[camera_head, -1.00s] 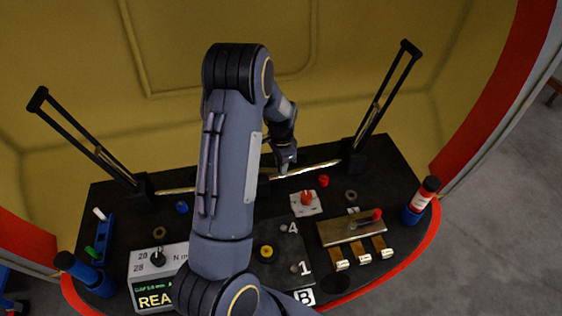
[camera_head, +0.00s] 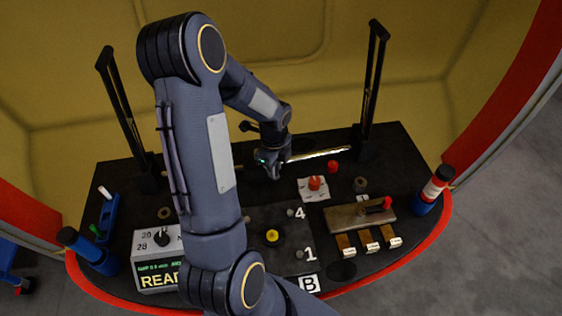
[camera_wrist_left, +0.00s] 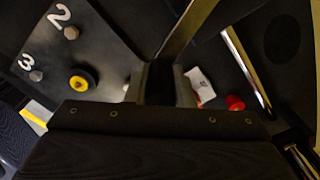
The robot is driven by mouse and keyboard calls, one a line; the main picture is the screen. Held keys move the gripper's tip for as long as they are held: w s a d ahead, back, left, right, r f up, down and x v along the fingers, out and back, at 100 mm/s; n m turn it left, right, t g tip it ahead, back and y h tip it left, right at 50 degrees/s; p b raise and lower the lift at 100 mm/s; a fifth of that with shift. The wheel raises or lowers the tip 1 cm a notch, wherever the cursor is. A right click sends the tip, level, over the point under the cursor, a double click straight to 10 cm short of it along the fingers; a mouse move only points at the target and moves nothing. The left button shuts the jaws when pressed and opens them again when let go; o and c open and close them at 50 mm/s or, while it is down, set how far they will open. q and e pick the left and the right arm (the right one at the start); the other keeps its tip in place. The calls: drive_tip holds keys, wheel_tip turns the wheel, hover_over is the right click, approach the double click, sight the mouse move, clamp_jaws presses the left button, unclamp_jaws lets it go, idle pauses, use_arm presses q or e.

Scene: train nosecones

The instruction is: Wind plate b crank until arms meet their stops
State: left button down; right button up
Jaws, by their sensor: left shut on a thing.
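My left gripper (camera_head: 272,172) reaches down to the back middle of the black console. It is shut on a dark part, which I take for the crank handle (camera_wrist_left: 161,84), between its fingers in the left wrist view. The fingers and my arm hide most of the crank. The black left arm (camera_head: 122,105) and right arm (camera_head: 373,72) stand nearly upright at the console's back corners. Whether they touch any stops cannot be told. The label B (camera_head: 309,284) marks the front plate with the yellow knob (camera_head: 272,236). My right gripper is out of view.
A red knob (camera_head: 332,167) and a white card with a red knob (camera_head: 315,188) lie right of the gripper. A brass plate with a red-tipped lever (camera_head: 359,215) is further right. A meter box (camera_head: 155,270) stands front left. A pale rod (camera_head: 320,155) runs along the back.

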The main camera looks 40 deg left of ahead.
use_arm(q)
drive_tip(key=shift+s+a+m, duration=0.2)
drive_tip(key=shift+s+m, duration=0.05)
drive_tip(key=shift+s, duration=0.2)
drive_tip(key=shift+s+a+m, duration=0.2)
drive_tip(key=shift+s+m, duration=0.05)
drive_tip(key=shift+s, duration=0.2)
drive_tip(key=shift+s+a+f, duration=0.1)
drive_tip(key=shift+s+a, duration=0.05)
drive_tip(key=shift+s, duration=0.1)
drive_tip(key=c, duration=1.6)
unclamp_jaws()
drive_tip(key=o, duration=0.3)
drive_tip(key=shift+s+a, duration=0.15)
drive_tip(key=shift+s, duration=0.15)
drive_tip(key=shift+o, duration=0.2)
drive_tip(key=shift+w, duration=0.1)
drive_tip(key=shift+w+d, duration=0.2)
